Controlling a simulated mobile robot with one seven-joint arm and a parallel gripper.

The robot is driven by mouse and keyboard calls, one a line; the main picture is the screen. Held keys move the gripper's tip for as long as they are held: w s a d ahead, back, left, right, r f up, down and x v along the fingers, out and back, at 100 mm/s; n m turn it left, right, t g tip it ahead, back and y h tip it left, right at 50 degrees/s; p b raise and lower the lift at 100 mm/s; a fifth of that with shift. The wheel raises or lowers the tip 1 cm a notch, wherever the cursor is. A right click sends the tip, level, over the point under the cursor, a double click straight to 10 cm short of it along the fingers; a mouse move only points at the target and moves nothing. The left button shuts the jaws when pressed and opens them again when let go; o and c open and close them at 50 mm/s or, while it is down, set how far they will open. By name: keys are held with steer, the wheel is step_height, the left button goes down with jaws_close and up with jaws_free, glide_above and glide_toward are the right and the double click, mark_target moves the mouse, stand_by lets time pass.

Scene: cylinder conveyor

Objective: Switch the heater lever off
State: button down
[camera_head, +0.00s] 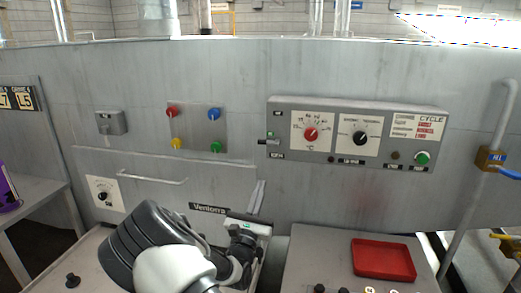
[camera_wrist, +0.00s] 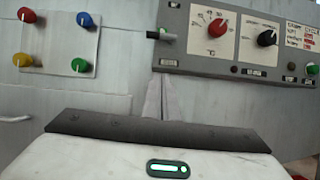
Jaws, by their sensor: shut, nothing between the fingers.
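A grey control box (camera_head: 350,112) is mounted on the wall panel at the right. The lever also shows in the wrist view (camera_wrist: 159,35), above my fingertips. I take it as the heater lever; the small labels above and below it are unreadable. My gripper (camera_head: 259,185) is shut and empty, with its fingers pointing up, below the box's left end. In the wrist view the closed fingers (camera_wrist: 160,84) stand below the lever, apparently apart from it.
A plate with red, blue, yellow and green knobs (camera_head: 196,128) is left of the box. The box carries a red dial (camera_head: 311,134), a black dial (camera_head: 361,138) and a green button (camera_head: 423,158). A red tray (camera_head: 383,243) lies on the counter at right.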

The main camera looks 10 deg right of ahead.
mark_target(267, 142)
steer(key=shift+w+a+f+n+t+y, duration=0.1)
steer(key=shift+w+a+n+t+y, duration=0.1)
steer(key=shift+a+n+y, duration=0.15)
steer(key=shift+w+a+f+n+t+y, duration=0.1)
steer(key=shift+a+n+t+y, duration=0.15)
steer(key=shift+a+y, duration=0.1)
steer(key=w+d+r, duration=0.3)
steer(key=w+r, duration=0.4)
steer(key=r, duration=0.1)
steer(key=shift+w+p, duration=0.25)
steer(key=shift+p, duration=0.1)
